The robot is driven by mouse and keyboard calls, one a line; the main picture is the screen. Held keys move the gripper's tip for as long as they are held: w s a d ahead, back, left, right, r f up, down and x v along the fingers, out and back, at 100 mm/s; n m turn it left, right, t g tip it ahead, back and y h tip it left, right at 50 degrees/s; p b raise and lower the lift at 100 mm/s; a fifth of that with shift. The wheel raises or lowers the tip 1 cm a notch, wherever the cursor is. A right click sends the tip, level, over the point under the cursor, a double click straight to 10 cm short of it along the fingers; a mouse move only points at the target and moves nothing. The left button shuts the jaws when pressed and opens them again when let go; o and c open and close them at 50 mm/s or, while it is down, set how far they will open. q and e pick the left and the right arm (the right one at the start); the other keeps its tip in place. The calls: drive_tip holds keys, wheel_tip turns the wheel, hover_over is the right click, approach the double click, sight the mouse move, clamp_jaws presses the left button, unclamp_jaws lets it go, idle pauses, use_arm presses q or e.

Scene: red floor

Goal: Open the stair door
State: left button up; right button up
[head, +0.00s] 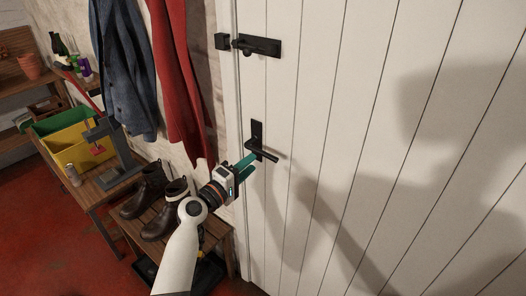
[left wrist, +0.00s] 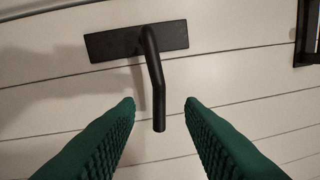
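The white plank stair door (head: 310,110) fills the right of the head view and looks closed. Its black lever handle (head: 262,150) sits on a dark plate at the door's left edge. A black bolt (head: 258,45) is mounted higher up. My left gripper (head: 247,163) is at the lever, with its teal fingers near it. In the left wrist view, the lever (left wrist: 154,80) reaches down between the two open green fingers (left wrist: 160,108); a gap shows on each side of it. My right gripper is not in view.
A wooden bench (head: 222,228) with dark boots (head: 150,192) stands left of the door. Blue and red coats (head: 178,75) hang above it. A table farther left holds a yellow bin (head: 72,146) and a grey tool stand (head: 122,160). Red floor (head: 40,240) is clear at lower left.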

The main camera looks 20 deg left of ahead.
sight(263, 153)
use_arm(q)
drive_tip(key=x, duration=0.7)
drive_tip(key=shift+f, duration=0.1)
clamp_jaws()
